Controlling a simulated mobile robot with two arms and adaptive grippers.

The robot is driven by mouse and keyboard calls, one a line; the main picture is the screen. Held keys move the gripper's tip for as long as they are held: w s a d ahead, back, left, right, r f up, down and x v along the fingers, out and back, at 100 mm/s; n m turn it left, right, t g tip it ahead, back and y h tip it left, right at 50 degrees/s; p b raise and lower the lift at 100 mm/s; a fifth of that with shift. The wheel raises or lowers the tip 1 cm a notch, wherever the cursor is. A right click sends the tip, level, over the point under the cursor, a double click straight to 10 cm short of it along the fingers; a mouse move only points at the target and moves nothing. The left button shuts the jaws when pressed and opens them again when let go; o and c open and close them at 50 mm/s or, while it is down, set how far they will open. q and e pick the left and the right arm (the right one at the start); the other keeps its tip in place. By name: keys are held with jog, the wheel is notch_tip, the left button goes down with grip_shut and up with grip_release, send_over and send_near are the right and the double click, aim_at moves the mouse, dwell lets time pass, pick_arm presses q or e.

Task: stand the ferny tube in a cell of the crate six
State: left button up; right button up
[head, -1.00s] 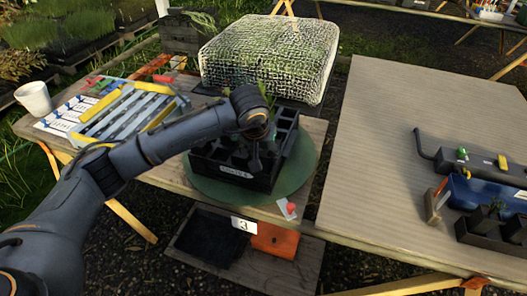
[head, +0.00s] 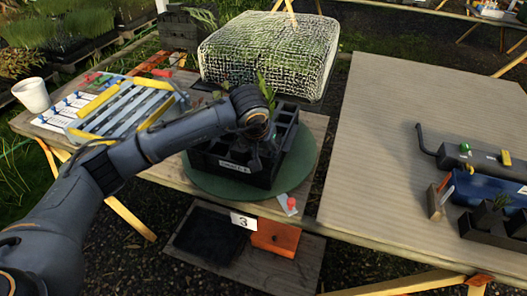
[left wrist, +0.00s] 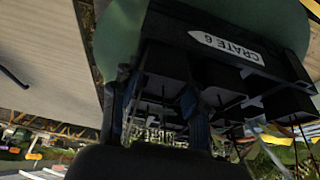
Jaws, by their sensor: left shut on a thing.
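The crate six (head: 232,166) is a black, celled crate on a round green mat; its label reads "CRATE 6" in the left wrist view (left wrist: 224,42). My left gripper (head: 262,152) is over the crate, pointing down among its cells, and is shut on the ferny tube. Green fronds (head: 266,90) of the ferny tube rise just behind my wrist. The tube's body is hidden by my gripper and arm, so I cannot tell how deep it sits in a cell. In the left wrist view my fingers (left wrist: 158,112) reach down at the crate. My right gripper does not show.
A mesh-covered block (head: 268,55) stands behind the crate. A grey rack with yellow bars (head: 125,108) and a white cup (head: 32,95) are at left. A small red-topped item (head: 290,203) is at the front.

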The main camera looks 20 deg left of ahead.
pick_arm(q)
jog(key=shift+s+f+b, duration=0.1)
jog(key=shift+f+b, duration=0.25)
jog(key=shift+b, duration=0.1)
jog(key=o, duration=1.3)
jog(key=shift+o, duration=0.2)
jog(key=shift+r, duration=0.25)
jog(key=v, duration=1.1)
jog(key=shift+r, duration=0.25)
jog(key=shift+s+d, duration=0.1)
jog(key=shift+d, duration=0.05)
